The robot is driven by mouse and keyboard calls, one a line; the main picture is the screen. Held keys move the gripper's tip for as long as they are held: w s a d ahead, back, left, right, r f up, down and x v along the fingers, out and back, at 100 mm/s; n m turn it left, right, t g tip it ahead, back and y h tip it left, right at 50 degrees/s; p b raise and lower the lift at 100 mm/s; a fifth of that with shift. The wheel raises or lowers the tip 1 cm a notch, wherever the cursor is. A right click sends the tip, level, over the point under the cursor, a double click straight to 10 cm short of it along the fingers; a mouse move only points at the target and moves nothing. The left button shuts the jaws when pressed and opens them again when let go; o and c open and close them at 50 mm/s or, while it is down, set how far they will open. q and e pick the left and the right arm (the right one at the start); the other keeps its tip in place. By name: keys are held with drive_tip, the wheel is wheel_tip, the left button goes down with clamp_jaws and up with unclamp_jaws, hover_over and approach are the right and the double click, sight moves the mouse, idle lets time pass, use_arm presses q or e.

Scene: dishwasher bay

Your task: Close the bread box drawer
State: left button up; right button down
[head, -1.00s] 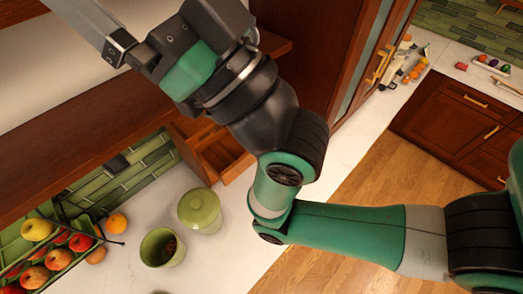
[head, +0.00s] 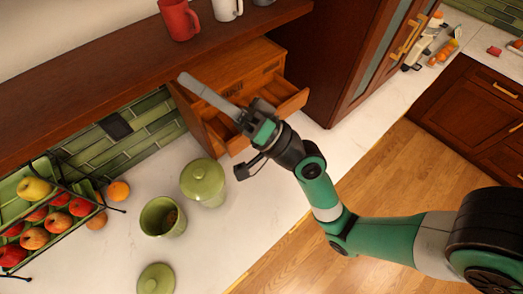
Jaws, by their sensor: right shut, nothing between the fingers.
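The wooden bread box (head: 262,58) stands on the counter under the shelf, against the green tile wall. Its drawer (head: 291,104) is pulled out toward the front, and its open inside shows partly. My right gripper (head: 188,81) is shut and empty. Its long grey fingers point to the upper left, across the box in this view. My right wrist hides the middle of the drawer and its front. I cannot tell whether the gripper touches the box or is above it. My left gripper is not in view.
A green lidded canister (head: 203,181), an open green canister (head: 161,218) and a loose lid (head: 156,279) stand left of my arm. A fruit rack (head: 60,225) is at the far left. Mugs (head: 179,19) stand on the shelf above. A tall cabinet (head: 325,60) is right of the box.

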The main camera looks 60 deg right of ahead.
use_arm(q)
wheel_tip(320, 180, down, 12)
drive_tip(key=b, duration=1)
use_arm(e)
drive_tip(key=s+d+f+m+g+h, duration=0.3)
drive_tip(key=s+d+f+m+h, duration=0.15)
drive_tip(key=f, duration=0.95)
drive_tip(key=s+d+f+m+g+h, duration=0.25)
drive_tip(key=s+f+m, duration=0.25)
drive_tip(key=f, duration=0.8)
drive_tip(key=s+d+f+m+g+h, duration=0.2)
drive_tip(key=s+d+f+m+h, duration=0.3)
drive_tip(key=f, duration=0.9)
use_arm(q)
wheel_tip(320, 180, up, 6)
drive_tip(key=p, duration=0.5)
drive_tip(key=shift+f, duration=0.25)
use_arm(e)
drive_tip(key=x, duration=1.4)
drive_tip(key=shift+w, duration=0.2)
drive_tip(key=shift+r+n, duration=0.1)
drive_tip(key=shift+n, duration=0.15)
